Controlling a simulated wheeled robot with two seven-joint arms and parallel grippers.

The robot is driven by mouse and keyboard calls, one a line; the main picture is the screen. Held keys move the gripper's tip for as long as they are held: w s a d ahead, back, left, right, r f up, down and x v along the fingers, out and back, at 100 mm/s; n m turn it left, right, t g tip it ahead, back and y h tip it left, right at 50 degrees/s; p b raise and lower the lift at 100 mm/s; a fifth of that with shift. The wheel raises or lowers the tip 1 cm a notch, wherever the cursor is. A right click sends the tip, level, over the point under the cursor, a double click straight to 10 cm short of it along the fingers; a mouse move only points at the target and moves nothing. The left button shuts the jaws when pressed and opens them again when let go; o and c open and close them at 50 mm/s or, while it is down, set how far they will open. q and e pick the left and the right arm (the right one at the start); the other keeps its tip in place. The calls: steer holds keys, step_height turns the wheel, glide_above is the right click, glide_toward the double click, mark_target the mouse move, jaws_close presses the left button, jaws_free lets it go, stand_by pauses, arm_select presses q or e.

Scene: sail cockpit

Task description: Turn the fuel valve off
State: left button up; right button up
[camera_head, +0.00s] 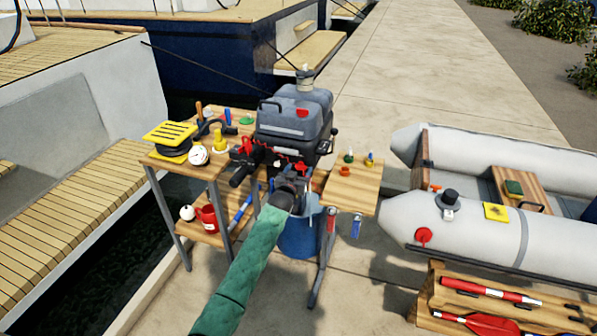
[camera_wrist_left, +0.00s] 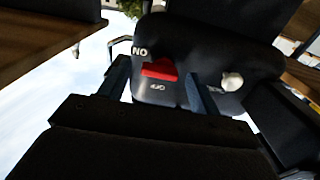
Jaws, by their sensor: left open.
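The fuel valve (camera_wrist_left: 160,70) is a small red lever on the dark outboard motor (camera_head: 293,122). In the left wrist view, which is upside down, an ON label sits at its upper left and an OFF label just below it. I cannot tell exactly which way the lever points. My left gripper (camera_wrist_left: 161,87) is open, with one finger on either side of the lever; I see no clear contact. In the head view, my green-sleeved left arm reaches up to the motor's front, and the gripper (camera_head: 291,184) hides part of it. My right gripper is not in view.
A wooden bench (camera_head: 160,161) left of the motor holds a yellow slatted item (camera_head: 170,133) and small tools. A small wooden shelf (camera_head: 352,190) is at its right. A blue bucket (camera_head: 300,238) stands below. A grey inflatable boat (camera_head: 470,228) lies to the right.

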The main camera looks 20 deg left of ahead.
arm_select(q)
steer(key=c, duration=1)
